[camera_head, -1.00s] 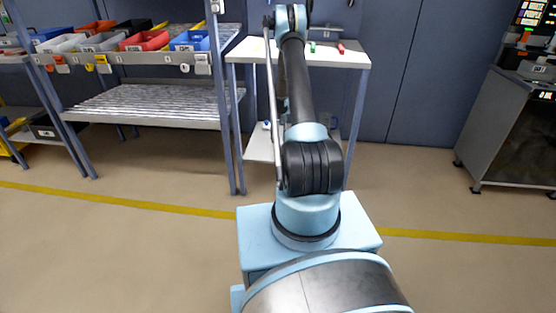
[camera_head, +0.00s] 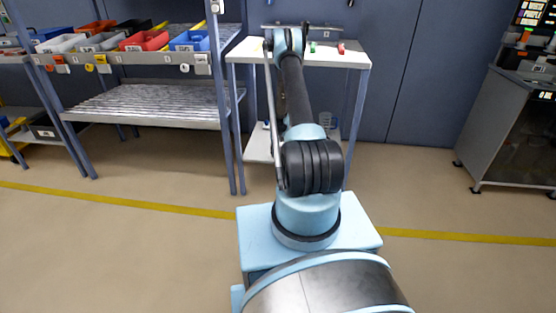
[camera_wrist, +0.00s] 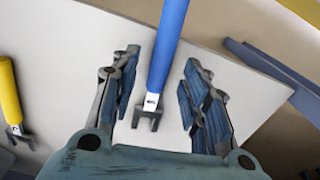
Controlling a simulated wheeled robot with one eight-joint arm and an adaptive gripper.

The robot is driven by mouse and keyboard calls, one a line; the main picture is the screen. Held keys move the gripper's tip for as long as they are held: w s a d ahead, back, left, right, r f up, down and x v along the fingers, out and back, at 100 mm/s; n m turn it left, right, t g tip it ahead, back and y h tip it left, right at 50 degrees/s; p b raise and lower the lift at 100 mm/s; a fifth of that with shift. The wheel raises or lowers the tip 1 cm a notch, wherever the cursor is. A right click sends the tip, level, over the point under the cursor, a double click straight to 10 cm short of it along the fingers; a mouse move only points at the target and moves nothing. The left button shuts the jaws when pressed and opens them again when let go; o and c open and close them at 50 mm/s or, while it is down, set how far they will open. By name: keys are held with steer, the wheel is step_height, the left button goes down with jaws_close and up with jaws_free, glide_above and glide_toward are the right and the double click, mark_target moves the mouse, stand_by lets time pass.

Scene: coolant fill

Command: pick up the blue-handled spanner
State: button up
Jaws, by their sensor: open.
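The blue-handled spanner (camera_wrist: 167,45) shows in the wrist view, its long blue handle running up out of the picture and its grey open-ended head toward my gripper's palm. It appears in front of a pale surface. My gripper (camera_wrist: 160,62) is open, with one finger on each side of the blue handle. A gap shows on both sides, so the fingers appear apart from it. In the head view my arm hides the gripper, and I cannot make out the blue-handled spanner there.
A yellow-handled spanner (camera_wrist: 10,95) is at the left in the wrist view. In the head view, green (camera_head: 313,47) and red (camera_head: 341,47) items are at the white table (camera_head: 350,60). A shelf rack with bins (camera_head: 145,41) stands left; a grey cabinet (camera_head: 505,125) stands right.

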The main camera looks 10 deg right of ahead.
steer(key=shift+f, duration=0.95)
steer(key=shift+c, duration=0.2)
jaws_close()
steer(key=shift+r, duration=0.15)
